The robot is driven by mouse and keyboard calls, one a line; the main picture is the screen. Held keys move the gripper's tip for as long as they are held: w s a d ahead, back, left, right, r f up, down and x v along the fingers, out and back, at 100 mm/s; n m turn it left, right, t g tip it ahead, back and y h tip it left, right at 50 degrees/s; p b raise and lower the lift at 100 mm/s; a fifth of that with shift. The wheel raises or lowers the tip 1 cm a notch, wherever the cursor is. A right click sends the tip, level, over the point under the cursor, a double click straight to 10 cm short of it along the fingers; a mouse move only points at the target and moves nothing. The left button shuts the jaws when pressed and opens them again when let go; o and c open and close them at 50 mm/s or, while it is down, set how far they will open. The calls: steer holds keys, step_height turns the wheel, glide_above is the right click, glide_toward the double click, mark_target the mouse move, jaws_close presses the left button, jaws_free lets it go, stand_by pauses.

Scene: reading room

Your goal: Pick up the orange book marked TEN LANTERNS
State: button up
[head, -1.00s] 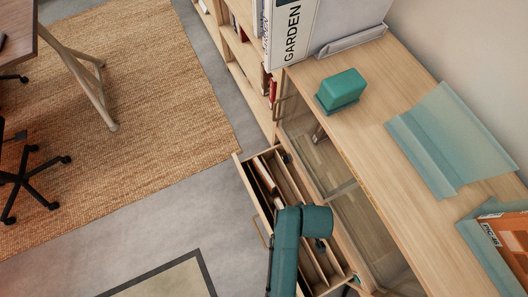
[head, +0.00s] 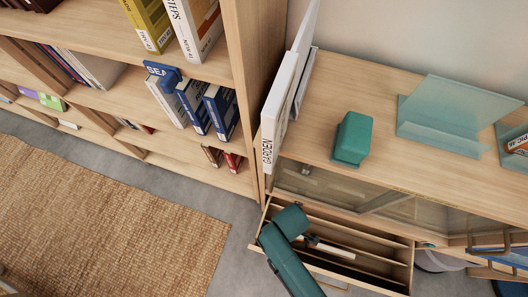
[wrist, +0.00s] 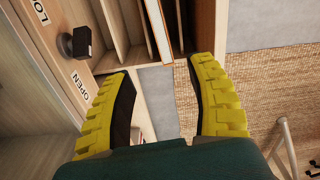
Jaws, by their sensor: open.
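I cannot read TEN LANTERNS on any book. A thin pale book with an orange edge (wrist: 157,32) stands between the dividers of the open drawer (head: 263,221). In the head view a pale, orange-edged strip (head: 325,246) shows in the drawer beside my arm; I cannot tell if it is the same book. My gripper (wrist: 163,72) is open and empty in the wrist view, its yellow-backed fingers apart below the book, not touching it. A separate orange book (head: 517,146) sits at the right edge on the cabinet top.
A teal block (head: 352,138) and a clear stand (head: 450,112) are on the cabinet top. A tall shelf (head: 180,62) with books stands at left.

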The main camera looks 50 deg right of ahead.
steer(key=f+b, duration=0.2)
steer(key=f, duration=0.1)
steer(key=s+f+b, duration=0.1)
steer(key=f+b, duration=0.1)
steer(key=f, duration=0.2)
steer(key=s+f+b, duration=0.1)
steer(key=f+b, duration=0.1)
steer(key=f, duration=0.2)
steer(key=shift+d, duration=0.25)
steer(key=f+b, duration=0.1)
steer(key=f, duration=0.1)
steer(key=f+b, duration=0.3)
steer(key=f, duration=0.1)
steer(key=shift+w+b, duration=0.35)
steer(key=shift+r, duration=0.2)
steer(key=shift+c, duration=0.4)
jaws_close()
